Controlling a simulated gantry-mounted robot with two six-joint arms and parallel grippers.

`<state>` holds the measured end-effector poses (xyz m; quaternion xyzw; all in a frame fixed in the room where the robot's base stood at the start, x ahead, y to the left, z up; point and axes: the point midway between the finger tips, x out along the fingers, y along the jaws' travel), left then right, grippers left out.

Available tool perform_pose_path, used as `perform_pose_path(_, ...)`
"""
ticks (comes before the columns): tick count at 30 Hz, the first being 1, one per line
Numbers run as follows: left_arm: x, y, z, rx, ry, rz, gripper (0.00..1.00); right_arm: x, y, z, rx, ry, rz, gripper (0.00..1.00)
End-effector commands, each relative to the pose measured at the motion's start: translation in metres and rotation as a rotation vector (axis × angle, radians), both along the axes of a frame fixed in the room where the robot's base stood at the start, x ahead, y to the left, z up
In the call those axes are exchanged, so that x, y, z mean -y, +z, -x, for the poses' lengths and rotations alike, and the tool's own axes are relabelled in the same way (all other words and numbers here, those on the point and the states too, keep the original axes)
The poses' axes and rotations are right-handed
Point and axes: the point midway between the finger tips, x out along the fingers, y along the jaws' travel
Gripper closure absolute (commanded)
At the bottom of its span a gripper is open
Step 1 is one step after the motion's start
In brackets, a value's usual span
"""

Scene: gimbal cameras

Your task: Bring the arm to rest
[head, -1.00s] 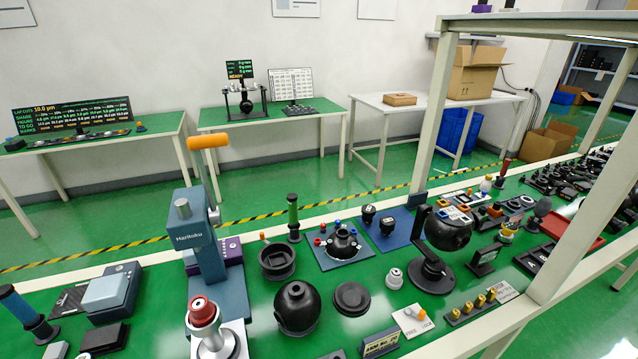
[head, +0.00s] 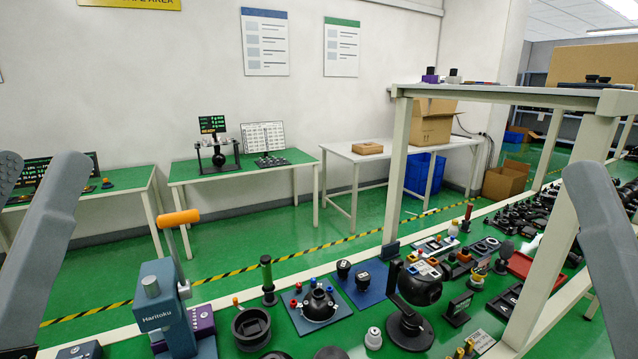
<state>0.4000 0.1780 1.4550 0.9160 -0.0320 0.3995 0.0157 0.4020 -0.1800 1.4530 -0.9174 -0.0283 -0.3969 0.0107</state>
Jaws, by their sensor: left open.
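My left gripper (head: 40,168) is at the left edge, close to the camera. Two grey, rounded finger-like parts point up with a gap between them, and nothing is held between them. The outer one is cut by the picture edge. My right gripper (head: 600,185) shows at the right edge as one grey, rounded part pointing up; the rest is outside the picture, so its jaws cannot be judged. Both stand raised in front of the bench, apart from the objects on it.
The green bench below holds a blue Haritoku press (head: 160,312), a black ball on a stand (head: 420,285) and several small parts. A white shelf frame (head: 398,170) rises at the right. Tables, including a white one (head: 385,151), stand along the back wall.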

Motion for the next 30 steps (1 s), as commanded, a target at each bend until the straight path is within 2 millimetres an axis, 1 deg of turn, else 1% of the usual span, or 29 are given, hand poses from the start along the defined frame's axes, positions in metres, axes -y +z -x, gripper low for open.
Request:
perform_pose_path(1, 0.0, 0.05, 0.001, 0.005, 0.004, -0.002, 0.43, 0.0, 0.051, 0.002, 0.007, 0.0, 0.0, 0.0)
perform_pose_path(5, 0.0, 0.104, 0.0, 0.004, 0.007, -0.004, 0.43, 0.0, 0.106, 0.002, 0.009, 0.0, -0.001, 0.0)
perform_pose_path(6, 0.0, 0.122, 0.0, 0.003, 0.008, -0.004, 0.43, 0.0, 0.124, 0.002, 0.009, 0.0, -0.001, 0.0)
perform_pose_path(8, 0.0, 0.151, 0.0, 0.003, 0.008, -0.004, 0.43, 0.0, 0.153, 0.002, 0.009, 0.0, -0.001, 0.0)
perform_pose_path(9, -0.001, 0.171, 0.0, 0.003, 0.009, -0.005, 0.43, 0.0, 0.173, 0.002, 0.008, 0.0, 0.0, 0.0)
perform_pose_path(11, -0.001, 0.202, 0.0, 0.003, 0.009, -0.004, 0.43, 0.0, 0.204, 0.002, 0.008, 0.0, 0.0, 0.0)
perform_pose_path(12, -0.001, 0.222, 0.0, 0.003, 0.009, -0.004, 0.43, 0.0, 0.224, 0.002, 0.008, 0.0, 0.0, 0.0)
perform_pose_path(14, -0.001, 0.252, 0.0, 0.002, 0.01, -0.005, 0.43, 0.0, 0.254, 0.002, 0.008, 0.0, 0.0, 0.0)
perform_pose_path(15, -0.001, 0.272, 0.0, 0.002, 0.01, -0.005, 0.43, 0.0, 0.274, 0.002, 0.008, 0.0, 0.0, 0.0)
perform_pose_path(17, -0.001, 0.301, 0.0, 0.002, 0.01, -0.005, 0.43, 0.0, 0.303, 0.001, 0.008, 0.0, 0.0, 0.0)
perform_pose_path(18, -0.001, 0.318, -0.001, 0.002, 0.01, -0.005, 0.43, 0.0, 0.321, 0.002, 0.008, 0.0, 0.0, 0.0)
perform_pose_path(21, -0.001, 0.353, -0.001, 0.002, 0.01, -0.005, 0.43, 0.0, 0.355, 0.001, 0.008, 0.0, 0.0, 0.0)
perform_pose_path(24, -0.001, 0.371, -0.001, 0.001, 0.01, -0.005, 0.43, 0.0, 0.374, 0.001, 0.008, 0.0, 0.0, 0.0)
perform_pose_path(27, -0.001, 0.376, -0.001, 0.001, 0.01, -0.005, 0.43, 0.0, 0.379, 0.001, 0.008, 0.0, 0.0, 0.0)
perform_pose_path(30, -0.001, 0.374, -0.001, 0.002, 0.011, -0.006, 0.43, 0.0, 0.376, 0.001, 0.007, 0.0, 0.0, 0.0)
